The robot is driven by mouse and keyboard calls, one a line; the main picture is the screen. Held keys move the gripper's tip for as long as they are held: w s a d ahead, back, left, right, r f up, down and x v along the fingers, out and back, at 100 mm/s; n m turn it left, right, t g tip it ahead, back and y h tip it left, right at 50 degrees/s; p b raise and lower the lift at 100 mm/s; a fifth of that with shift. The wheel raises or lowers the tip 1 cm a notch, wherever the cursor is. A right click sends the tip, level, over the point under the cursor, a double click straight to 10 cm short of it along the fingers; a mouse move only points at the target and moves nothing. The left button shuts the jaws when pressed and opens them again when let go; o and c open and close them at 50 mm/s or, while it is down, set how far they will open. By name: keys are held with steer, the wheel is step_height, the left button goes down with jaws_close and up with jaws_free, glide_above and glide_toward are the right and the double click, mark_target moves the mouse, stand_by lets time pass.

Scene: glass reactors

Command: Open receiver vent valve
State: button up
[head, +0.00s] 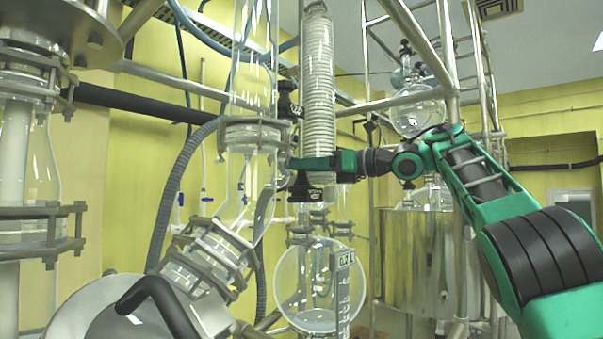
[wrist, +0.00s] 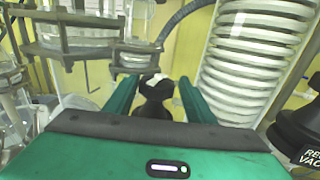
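My gripper (wrist: 158,88) is open, with one green finger on each side of a black valve knob (wrist: 155,100) with a pale top. The knob's label is not visible, so I cannot confirm that it is the receiver vent valve. Whether the fingers touch it is unclear. In the wrist view a black valve (wrist: 297,135) with a partly cut label reading "RE… VAC…" stands at the right.
The coiled column (head: 318,70) rises close above my gripper; clamped glass flanges (head: 250,130) stand to its left. A round glass flask (head: 318,285) hangs below. Metal frame pipes (head: 420,45) and a steel vessel (head: 418,250) lie to the right.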

steer(key=shift+s+a+r, duration=0.1)
steer(key=shift+s+r, duration=0.05)
steer(key=shift+s, duration=0.05)
steer(key=shift+s+a+r+m+t, duration=0.1)
steer(key=shift+m+t, duration=0.3)
steer(key=shift+s+m+t+h, duration=0.2)
steer(key=shift+m+t+h, duration=1)
steer(key=shift+t, duration=0.6)
steer(key=shift+r+m+t+h, duration=0.15)
steer(key=shift+m+t+h, duration=0.25)
steer(key=shift+m+t, duration=0.15)
steer(key=shift+s+r+m+t+h, duration=0.1)
steer(key=shift+s+m+t+h, duration=0.25)
steer(key=shift+t+h, duration=0.2)
steer(key=shift+w+a+f+m+t+h, duration=0.35)
steer(key=shift+w+f+m+t+h, duration=0.1)
steer(key=shift+w+m+h, duration=0.2)
steer(key=shift+d+t+h, duration=0.1)
steer(key=shift+t+h, duration=0.15)
steer(key=shift+h, duration=0.05)
steer(key=shift+d+m+h, duration=0.15)
steer(key=shift+m+h, duration=0.25)
steer(key=shift+m, duration=0.05)
steer(key=shift+w+d+f+m+t+h, duration=0.1)
steer(key=shift+w+f+m+t+h, duration=0.1)
steer(key=shift+m+t+h, duration=0.3)
